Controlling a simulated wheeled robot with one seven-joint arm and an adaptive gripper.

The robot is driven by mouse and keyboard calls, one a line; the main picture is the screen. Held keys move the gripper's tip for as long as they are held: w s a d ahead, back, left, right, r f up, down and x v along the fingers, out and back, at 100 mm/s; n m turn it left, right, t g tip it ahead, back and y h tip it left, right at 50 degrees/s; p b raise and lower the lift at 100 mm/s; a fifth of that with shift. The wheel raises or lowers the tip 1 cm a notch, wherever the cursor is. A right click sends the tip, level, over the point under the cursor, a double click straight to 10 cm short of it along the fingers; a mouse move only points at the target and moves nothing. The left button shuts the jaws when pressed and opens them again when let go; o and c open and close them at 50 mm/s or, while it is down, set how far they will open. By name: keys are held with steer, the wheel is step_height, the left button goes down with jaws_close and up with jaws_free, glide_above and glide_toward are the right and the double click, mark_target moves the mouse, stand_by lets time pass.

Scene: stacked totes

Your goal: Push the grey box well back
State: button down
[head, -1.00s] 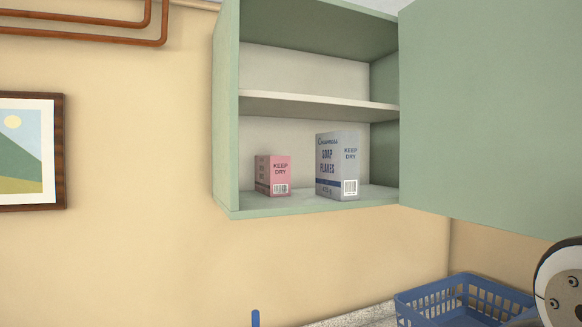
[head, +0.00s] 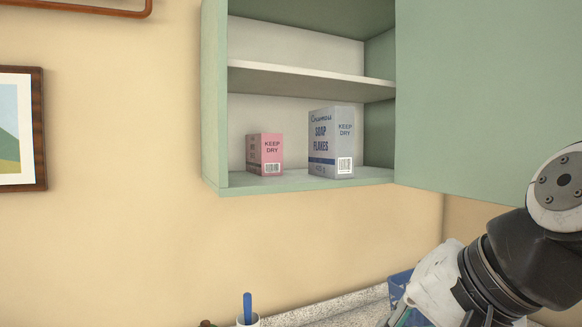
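The grey box (head: 331,143), printed "Soap Flakes" and "Keep Dry", stands upright on the bottom shelf of the green wall cupboard (head: 213,110). It is near the front edge, right of a smaller pink box (head: 265,154). My arm reaches in at the lower right of the head view, below the cupboard and apart from both boxes. The fingertips of my gripper do not show, so its opening is hidden.
The cupboard door (head: 480,90) stands open on the right. The upper shelf (head: 310,80) is above the boxes. Below, a blue basket (head: 400,284) is partly behind my arm on a speckled counter (head: 340,306). A cup with a blue handle (head: 247,310) stands at the bottom.

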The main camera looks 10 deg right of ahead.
steer(key=w+d+r+m+t+y+b, duration=0.2)
steer(key=w+r+m+t+y+b, duration=0.15)
steer(key=w+r+m, duration=0.65)
steer(key=m+t+h+b, duration=0.2)
steer(key=m+t, duration=0.4)
steer(key=m, duration=0.8)
glide_toward(346, 161)
steer(key=x, duration=0.7)
steer(key=shift+w+f, duration=0.1)
steer(key=b+x, duration=0.1)
steer(key=x, duration=0.6)
steer(key=shift+w+a, duration=0.15)
steer(key=shift+w, duration=0.15)
steer(key=shift+s, duration=0.1)
